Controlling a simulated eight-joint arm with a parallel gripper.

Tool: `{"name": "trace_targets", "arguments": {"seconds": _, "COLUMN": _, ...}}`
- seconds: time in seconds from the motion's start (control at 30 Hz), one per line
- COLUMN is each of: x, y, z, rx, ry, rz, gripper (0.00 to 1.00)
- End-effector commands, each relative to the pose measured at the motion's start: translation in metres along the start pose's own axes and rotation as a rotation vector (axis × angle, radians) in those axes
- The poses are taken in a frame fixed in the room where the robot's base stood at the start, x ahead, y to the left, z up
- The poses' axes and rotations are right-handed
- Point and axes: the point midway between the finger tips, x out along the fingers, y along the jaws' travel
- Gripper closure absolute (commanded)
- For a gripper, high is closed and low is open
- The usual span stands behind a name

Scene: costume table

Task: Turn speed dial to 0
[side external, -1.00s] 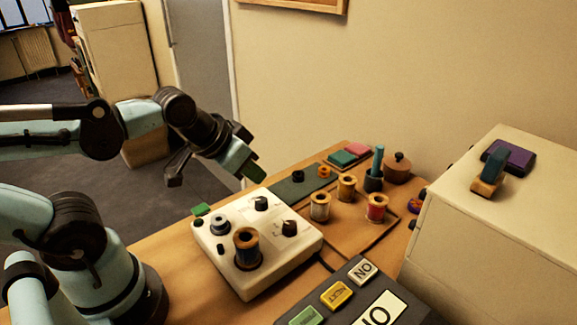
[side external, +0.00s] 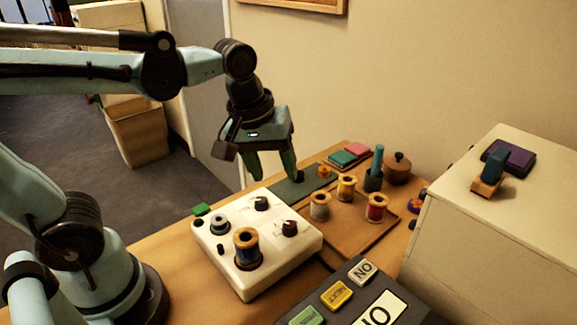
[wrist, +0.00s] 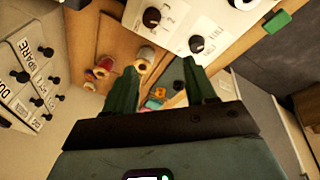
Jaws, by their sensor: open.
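A white control box (side external: 287,262) sits on the table, with a back black dial (side external: 261,203) and a right black dial (side external: 290,228) on top. I cannot read which is the speed dial or its setting. In the wrist view the box (wrist: 177,30) is at the top, with one black dial (wrist: 152,17) and another dial (wrist: 196,44). My gripper (side external: 276,176) points down, open and empty, above and behind the box. Its fingers (wrist: 160,70) are apart in the wrist view and touch neither dial.
A thread spool (side external: 247,250) and a grey knob (side external: 219,222) are on the box. Several spools, one red (side external: 376,207), stand on a wooden board right of it. A dark panel with a NO button (side external: 363,270) is in front. A cream cabinet (side external: 490,240) stands right.

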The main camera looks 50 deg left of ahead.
Motion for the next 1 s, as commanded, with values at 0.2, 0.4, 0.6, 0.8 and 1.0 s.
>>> {"name": "trace_targets", "arguments": {"seconds": 0.2, "x": -0.007, "y": 0.026, "z": 0.006, "rx": -0.342, "ry": -0.109, "rz": -0.149, "gripper": 0.44}}
{"name": "trace_targets", "arguments": {"seconds": 0.4, "x": -0.009, "y": 0.035, "z": 0.01, "rx": -0.491, "ry": -0.131, "rz": -0.226, "gripper": 0.44}}
{"name": "trace_targets", "arguments": {"seconds": 0.6, "x": 0.001, "y": 0.034, "z": 0.012, "rx": -0.509, "ry": -0.132, "rz": -0.235, "gripper": 0.44}}
{"name": "trace_targets", "arguments": {"seconds": 0.8, "x": 0.027, "y": 0.028, "z": 0.017, "rx": -0.508, "ry": -0.132, "rz": -0.233, "gripper": 0.44}}
{"name": "trace_targets", "arguments": {"seconds": 1.0, "x": 0.054, "y": 0.023, "z": 0.022, "rx": -0.507, "ry": -0.131, "rz": -0.233, "gripper": 0.44}}
